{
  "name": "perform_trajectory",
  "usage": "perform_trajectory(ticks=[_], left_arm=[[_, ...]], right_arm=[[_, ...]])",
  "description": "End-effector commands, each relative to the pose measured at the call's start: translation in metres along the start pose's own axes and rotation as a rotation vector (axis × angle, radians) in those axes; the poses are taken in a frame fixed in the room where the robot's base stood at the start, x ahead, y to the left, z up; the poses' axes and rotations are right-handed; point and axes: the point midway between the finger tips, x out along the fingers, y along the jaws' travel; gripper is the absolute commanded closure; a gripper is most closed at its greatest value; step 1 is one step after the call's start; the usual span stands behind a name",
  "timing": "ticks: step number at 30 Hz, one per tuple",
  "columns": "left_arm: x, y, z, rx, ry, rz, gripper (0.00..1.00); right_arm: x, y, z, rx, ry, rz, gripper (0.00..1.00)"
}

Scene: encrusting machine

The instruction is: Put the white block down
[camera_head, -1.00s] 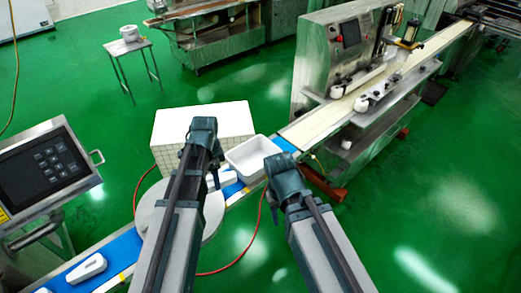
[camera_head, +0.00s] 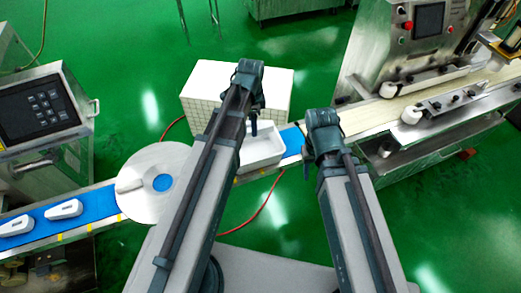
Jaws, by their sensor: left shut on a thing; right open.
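My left gripper (camera_head: 254,128) points down at the white tray (camera_head: 272,160), its fingertips over the tray's back left part. It is shut, but the white block in it cannot be made out; the arm and fingers hide that spot. My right gripper (camera_head: 307,170) is open and empty, just right of the tray. Two similar white blocks, one (camera_head: 65,209) and another (camera_head: 17,226), lie on the blue conveyor belt at the left. Another pale elongated piece (camera_head: 130,185) appears to lie on the round grey disc (camera_head: 155,203).
A large white box with a grid front (camera_head: 203,85) stands behind the tray. A control panel (camera_head: 38,108) is at the left. The steel machine (camera_head: 405,55) with its pale belt (camera_head: 385,112) fills the right. Open green floor lies at the lower right.

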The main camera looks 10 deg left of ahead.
Motion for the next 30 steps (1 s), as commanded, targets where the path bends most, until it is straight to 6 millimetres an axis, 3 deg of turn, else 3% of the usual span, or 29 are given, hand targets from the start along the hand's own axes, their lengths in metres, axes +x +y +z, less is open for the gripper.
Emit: perform_trajectory(ticks=[1,6,17,30], left_arm=[[0.015,0.001,0.002,-0.024,0.000,0.000,1.00],[0.040,0.002,0.007,-0.120,0.000,0.000,1.00],[0.050,0.002,0.009,-0.166,0.000,0.000,1.00],[0.108,0.002,0.009,-0.164,0.000,0.000,1.00]], right_arm=[[0.014,-0.002,-0.001,0.000,0.000,0.000,0.50],[0.040,-0.004,-0.002,0.001,0.000,0.000,0.50],[0.050,-0.005,-0.003,0.001,0.000,0.000,0.50],[0.107,-0.010,-0.006,0.001,0.000,0.000,0.50]])
